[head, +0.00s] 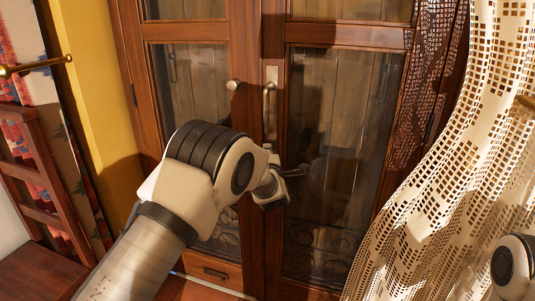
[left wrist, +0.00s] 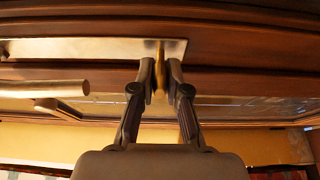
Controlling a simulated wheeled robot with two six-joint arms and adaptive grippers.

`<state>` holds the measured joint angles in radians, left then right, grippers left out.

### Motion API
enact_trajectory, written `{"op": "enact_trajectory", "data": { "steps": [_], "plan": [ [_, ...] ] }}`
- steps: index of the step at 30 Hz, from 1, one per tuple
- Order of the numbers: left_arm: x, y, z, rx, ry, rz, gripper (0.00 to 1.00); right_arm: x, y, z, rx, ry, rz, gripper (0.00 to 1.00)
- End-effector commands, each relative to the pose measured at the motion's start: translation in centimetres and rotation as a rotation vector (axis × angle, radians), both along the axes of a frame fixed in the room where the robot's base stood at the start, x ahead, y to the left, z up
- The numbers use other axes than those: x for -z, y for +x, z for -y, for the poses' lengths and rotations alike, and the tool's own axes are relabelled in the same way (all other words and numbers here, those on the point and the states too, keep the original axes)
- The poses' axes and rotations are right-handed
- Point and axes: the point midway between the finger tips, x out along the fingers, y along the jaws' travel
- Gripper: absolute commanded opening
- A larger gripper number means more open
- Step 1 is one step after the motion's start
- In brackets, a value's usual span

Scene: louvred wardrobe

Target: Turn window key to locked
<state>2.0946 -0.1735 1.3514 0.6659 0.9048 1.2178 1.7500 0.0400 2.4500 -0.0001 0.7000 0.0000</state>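The window key (left wrist: 159,68) is a small gold piece standing out from the end of a long metal plate (left wrist: 90,48) on the wooden door frame. In the left wrist view my left gripper (left wrist: 161,75) has its two dark fingers closed in on either side of the key, with no clear gap. The plate also shows in the head view (head: 271,76), with a lever handle (head: 268,100) on it. In the head view my left arm and wrist hide the key. My right gripper is out of view; only a white part of my right arm shows at the lower right.
The glass-paned wooden doors (head: 330,150) stand shut ahead of me. A lace curtain (head: 440,200) hangs at the right. A wooden chair-like frame (head: 30,170) stands at the left. In the left wrist view the lever handle (left wrist: 50,88) lies left of the fingers.

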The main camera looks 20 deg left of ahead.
Motion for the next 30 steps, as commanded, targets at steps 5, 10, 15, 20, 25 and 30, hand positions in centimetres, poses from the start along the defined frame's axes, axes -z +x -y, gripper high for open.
{"op": "enact_trajectory", "data": {
  "steps": [5,10,15,20,25,30],
  "plan": [
    [0.0,0.0,0.0,0.0,0.0,0.0,0.0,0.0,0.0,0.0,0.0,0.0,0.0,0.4],
    [0.1,0.0,0.0,0.0,0.014,0.0,0.0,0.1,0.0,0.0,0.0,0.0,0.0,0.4],
    [0.2,0.0,0.0,-0.001,0.064,0.003,0.0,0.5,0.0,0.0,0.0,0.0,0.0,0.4],
    [0.2,0.0,0.0,0.0,0.155,0.006,0.0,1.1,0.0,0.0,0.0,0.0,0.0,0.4],
    [0.3,0.0,0.0,-0.001,0.292,0.01,0.0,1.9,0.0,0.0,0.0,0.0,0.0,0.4],
    [0.4,0.0,-0.1,-0.001,0.451,0.015,0.0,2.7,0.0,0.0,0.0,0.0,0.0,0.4]
  ]
}}
